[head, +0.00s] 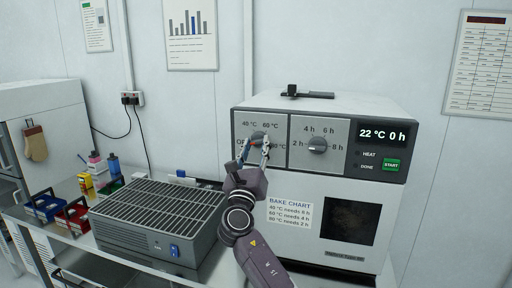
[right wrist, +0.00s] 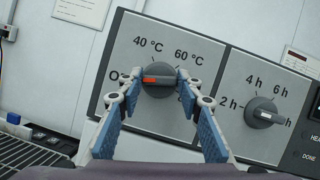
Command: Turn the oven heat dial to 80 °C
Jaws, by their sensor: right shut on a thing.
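The oven (head: 320,110) stands on the bench in the head view, its display (head: 382,134) reading 22 °C 0 h. Its grey heat dial (head: 258,135) is on the left panel, with labels 40 °C and 60 °C above. In the right wrist view the dial (right wrist: 158,74) has a red-orange mark on its left side, facing the label beginning with O. The right-hand label is mostly hidden by a finger. My right gripper (right wrist: 158,81) is shut on the dial, one blue-padded finger on each side. My left gripper is not in view.
A green START button (head: 392,165) and a bake chart (head: 289,214) are on the oven front. A grey slatted unit (head: 150,228) stands left of the oven.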

